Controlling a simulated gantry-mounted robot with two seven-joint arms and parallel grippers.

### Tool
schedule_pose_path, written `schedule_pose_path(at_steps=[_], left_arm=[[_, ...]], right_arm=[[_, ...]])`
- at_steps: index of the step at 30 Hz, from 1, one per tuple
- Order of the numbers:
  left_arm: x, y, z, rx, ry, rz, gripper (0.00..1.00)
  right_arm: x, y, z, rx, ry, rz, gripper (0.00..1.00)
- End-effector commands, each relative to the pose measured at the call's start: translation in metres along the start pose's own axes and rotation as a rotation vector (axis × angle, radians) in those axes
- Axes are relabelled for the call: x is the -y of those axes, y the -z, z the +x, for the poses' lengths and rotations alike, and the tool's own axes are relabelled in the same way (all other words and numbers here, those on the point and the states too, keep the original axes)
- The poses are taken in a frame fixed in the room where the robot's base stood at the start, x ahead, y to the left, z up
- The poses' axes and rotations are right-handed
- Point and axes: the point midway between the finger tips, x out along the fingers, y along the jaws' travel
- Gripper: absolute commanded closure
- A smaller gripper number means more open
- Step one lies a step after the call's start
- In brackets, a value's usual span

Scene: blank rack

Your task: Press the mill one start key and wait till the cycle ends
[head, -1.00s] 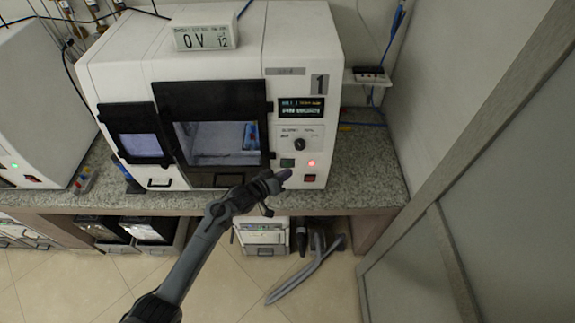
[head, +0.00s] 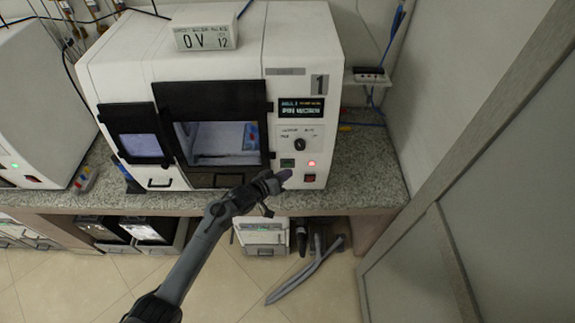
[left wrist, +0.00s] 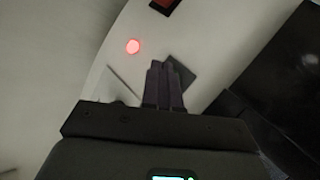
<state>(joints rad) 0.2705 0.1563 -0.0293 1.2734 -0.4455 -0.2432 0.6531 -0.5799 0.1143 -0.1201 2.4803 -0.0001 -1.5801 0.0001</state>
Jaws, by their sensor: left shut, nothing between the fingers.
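Mill one (head: 285,40) is the white machine marked 1, on the stone counter. Its front panel has a dark green start key (head: 287,162), a lit red lamp (head: 311,163), a red switch (head: 310,178), a knob (head: 300,144) and a lit display (head: 301,108). My left gripper (head: 285,175) is shut and empty, its tips just below the green key in the head view. In the left wrist view the shut fingers (left wrist: 160,68) partly cover a dark square key (left wrist: 183,73); I cannot tell whether they touch it. The red lamp (left wrist: 133,46) glows beside them. My right gripper is out of view.
A second white machine (head: 35,110) with a green lamp stands at the left. A small sign box (head: 205,38) sits on mill one. A wall and door frame close off the right side.

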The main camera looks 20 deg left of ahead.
Motion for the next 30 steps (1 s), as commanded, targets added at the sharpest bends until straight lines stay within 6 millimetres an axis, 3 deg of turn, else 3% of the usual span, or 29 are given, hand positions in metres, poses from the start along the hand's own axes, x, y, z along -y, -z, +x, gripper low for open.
schedule_pose_path(at_steps=[30], left_arm=[[0.0045,0.0046,0.0061,0.000,0.000,0.000,1.00]], right_arm=[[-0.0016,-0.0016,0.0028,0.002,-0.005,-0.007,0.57]])
